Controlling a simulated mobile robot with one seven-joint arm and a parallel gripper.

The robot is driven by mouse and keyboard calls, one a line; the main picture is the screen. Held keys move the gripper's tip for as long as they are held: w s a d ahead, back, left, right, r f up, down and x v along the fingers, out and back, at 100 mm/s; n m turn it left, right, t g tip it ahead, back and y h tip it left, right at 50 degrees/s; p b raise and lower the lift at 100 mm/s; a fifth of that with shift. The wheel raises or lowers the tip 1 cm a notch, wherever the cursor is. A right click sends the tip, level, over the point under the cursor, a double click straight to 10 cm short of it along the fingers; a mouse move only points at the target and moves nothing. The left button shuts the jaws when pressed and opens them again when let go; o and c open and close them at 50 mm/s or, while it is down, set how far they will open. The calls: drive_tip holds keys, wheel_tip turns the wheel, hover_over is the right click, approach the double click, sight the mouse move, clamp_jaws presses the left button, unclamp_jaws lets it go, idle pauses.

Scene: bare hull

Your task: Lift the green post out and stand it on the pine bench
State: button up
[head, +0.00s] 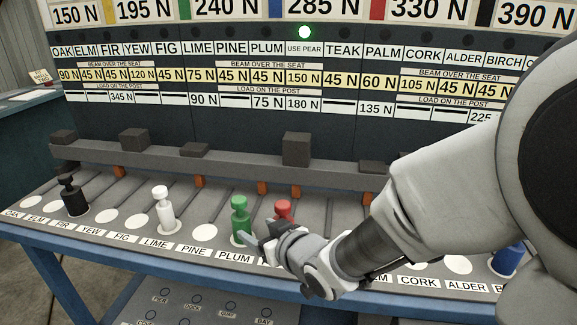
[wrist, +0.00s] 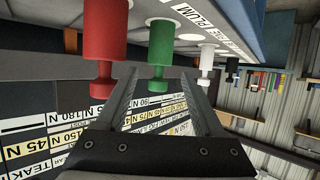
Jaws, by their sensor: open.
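The green post (head: 240,215) stands upright on a pale disc above the PLUM label on the sloped rack. My gripper (head: 252,242) is low in front of it, just to its right.
A red post (head: 283,210) stands close right of the green one. A white post (head: 165,212), a black post (head: 74,199) and a blue post (head: 508,259) stand elsewhere. A grey beam (head: 240,160) carrying dark blocks runs behind. A green lamp (head: 305,32) glows above USE PEAR.

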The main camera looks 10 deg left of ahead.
sight(245, 222)
drive_tip(key=b+x, duration=0.2)
drive_tip(key=x, duration=0.8)
drive_tip(key=shift+f, duration=0.2)
drive_tip(key=shift+c, duration=0.2)
clamp_jaws()
drive_tip(key=shift+r, duration=0.15)
